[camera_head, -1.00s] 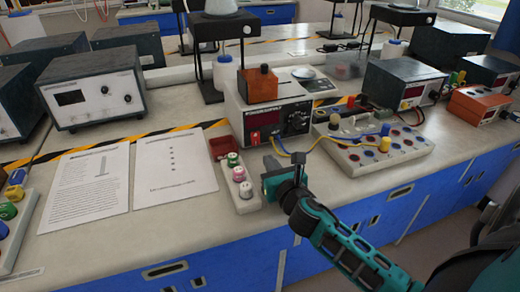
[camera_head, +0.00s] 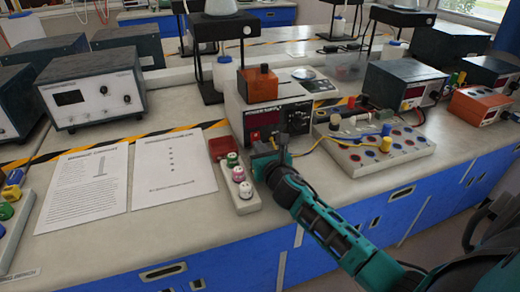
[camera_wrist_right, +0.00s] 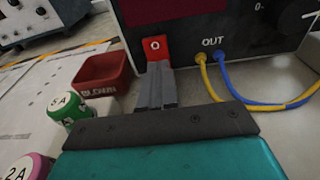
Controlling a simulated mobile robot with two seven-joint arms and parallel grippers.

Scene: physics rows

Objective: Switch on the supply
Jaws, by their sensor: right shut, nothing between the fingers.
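The supply (camera_head: 290,98) is a pale box with a dark front, a dark red display window (camera_head: 265,119) without readable digits, and a knob. Its red switch (camera_wrist_right: 157,47), marked O, is low on the front, left of the OUT sockets. My right gripper (camera_wrist_right: 156,72) is shut and empty, its fingertips right at the lower part of the switch; I cannot tell whether they touch. In the head view the right gripper (camera_head: 259,147) is in front of the supply's lower left corner. My left gripper is not in view.
A red open box (camera_wrist_right: 102,74) and a strip with colored caps (camera_head: 240,185) are close left of the gripper. Yellow and blue leads (camera_wrist_right: 240,98) run from the OUT sockets to a socket board (camera_head: 375,148) at right. Printed sheets (camera_head: 175,165) lie at left.

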